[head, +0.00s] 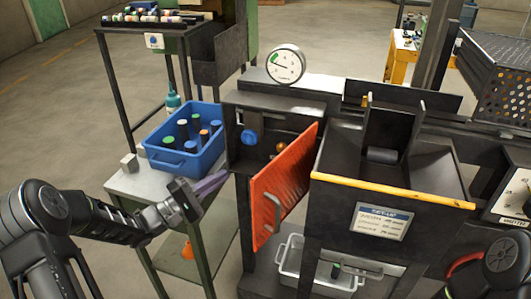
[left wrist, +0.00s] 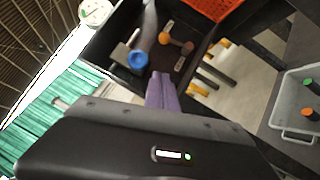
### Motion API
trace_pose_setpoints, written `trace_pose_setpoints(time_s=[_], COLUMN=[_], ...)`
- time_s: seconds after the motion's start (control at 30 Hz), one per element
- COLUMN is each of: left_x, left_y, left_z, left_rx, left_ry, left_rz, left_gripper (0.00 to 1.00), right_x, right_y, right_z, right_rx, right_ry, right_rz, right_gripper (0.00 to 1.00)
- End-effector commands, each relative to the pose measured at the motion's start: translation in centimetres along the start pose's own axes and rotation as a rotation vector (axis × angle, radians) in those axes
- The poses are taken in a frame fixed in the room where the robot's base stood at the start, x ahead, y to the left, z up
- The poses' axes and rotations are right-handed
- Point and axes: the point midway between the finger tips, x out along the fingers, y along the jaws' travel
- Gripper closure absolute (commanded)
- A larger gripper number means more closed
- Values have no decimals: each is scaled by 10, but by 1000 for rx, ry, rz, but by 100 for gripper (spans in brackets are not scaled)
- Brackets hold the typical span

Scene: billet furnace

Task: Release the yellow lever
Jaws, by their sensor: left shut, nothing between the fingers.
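My left gripper (head: 212,184) has purple fingers, shut and empty. It is in front of and to the left of the open dark control box (head: 235,162). Its fingers also show in the left wrist view (left wrist: 160,90), pointing towards the box. Inside the box are a blue knob (head: 250,137) and a small lever with an orange-yellow ball end (head: 281,147). The left wrist view shows the blue knob (left wrist: 137,60) and the lever's ball (left wrist: 164,38) more closely. The fingers appear apart from both. My right gripper is not in view; only part of that arm shows.
The open orange door (head: 284,187) with a grey handle stands right of the box opening. A blue bin (head: 187,162) with several bottles is on the left side table. A gauge (head: 286,64) is on top. A yellow-edged hopper (head: 390,190) stands right, above a grey tray (head: 315,283).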

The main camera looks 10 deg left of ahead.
Motion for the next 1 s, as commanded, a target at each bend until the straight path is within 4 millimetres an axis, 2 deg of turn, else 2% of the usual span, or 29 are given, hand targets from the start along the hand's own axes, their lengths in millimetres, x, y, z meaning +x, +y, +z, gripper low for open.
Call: trace_pose_setpoints(time_s=[0.1,0.53,0.7,1.0], left_x=[28,119,135,143], left_y=[0,0,1,0], left_z=[1,1,20,28], left_rx=[-1,-1,0,1], left_ry=[-5,-2,-1,0], left_rz=[1,1,0,1], left_gripper=[100,100,100,100], right_x=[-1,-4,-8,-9], right_y=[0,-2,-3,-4], right_z=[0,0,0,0], right_rx=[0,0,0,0], right_ry=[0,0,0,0], right_rz=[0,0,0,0], right_gripper=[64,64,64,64])
